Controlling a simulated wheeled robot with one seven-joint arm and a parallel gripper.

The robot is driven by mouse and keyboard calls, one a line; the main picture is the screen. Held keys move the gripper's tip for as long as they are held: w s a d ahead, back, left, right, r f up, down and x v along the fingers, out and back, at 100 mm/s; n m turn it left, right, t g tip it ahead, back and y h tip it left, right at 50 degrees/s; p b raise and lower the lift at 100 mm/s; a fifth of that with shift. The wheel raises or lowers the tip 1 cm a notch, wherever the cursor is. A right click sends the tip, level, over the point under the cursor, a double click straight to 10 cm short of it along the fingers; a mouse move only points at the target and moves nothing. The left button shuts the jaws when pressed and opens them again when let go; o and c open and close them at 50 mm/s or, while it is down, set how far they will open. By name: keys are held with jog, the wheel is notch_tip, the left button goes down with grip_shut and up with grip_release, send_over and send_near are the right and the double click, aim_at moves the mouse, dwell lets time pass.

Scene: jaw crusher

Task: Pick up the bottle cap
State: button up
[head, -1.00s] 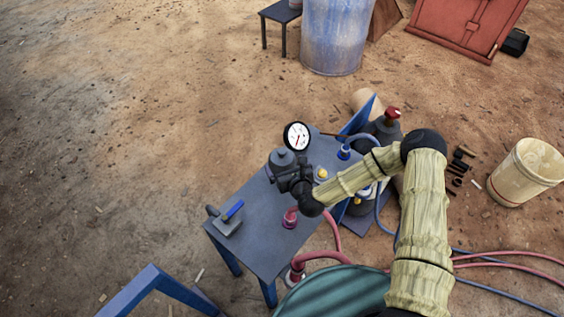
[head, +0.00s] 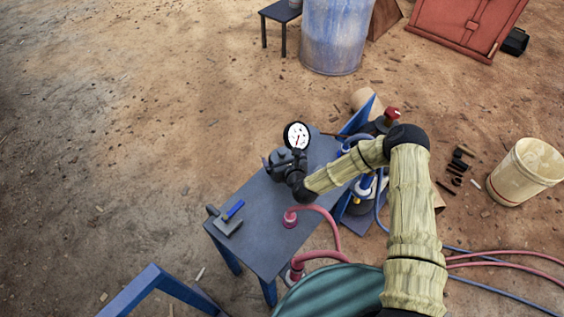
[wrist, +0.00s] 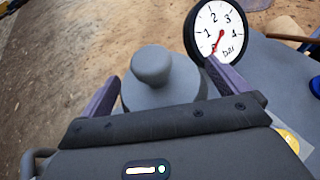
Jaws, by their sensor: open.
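The bottle cap appears to be the grey, stepped round piece with a knob on top (wrist: 152,66), upright on the table in the wrist view. My gripper (wrist: 160,72) is open, its two fingers reaching past the cap on the left and right. Gaps show between the fingers and the cap, and nothing is held. The cap's lower front is hidden behind my gripper body. In the head view my gripper (head: 279,160) is over the table's far left part and mostly covers the cap.
A dial gauge (head: 296,135) stands close behind my gripper; its face (wrist: 221,31) is near the right finger. The grey table (head: 250,232) carries a blue-handled tool (head: 230,214) and a pink hose fitting (head: 290,218). A red-knobbed bottle (head: 391,114) stands beyond the table's right side.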

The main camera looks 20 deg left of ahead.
jog(key=c, duration=1)
jog(key=shift+o, duration=0.2)
jog(key=shift+r, duration=0.15)
notch_tip(320, 180, up, 10)
jog(key=shift+f, duration=0.1)
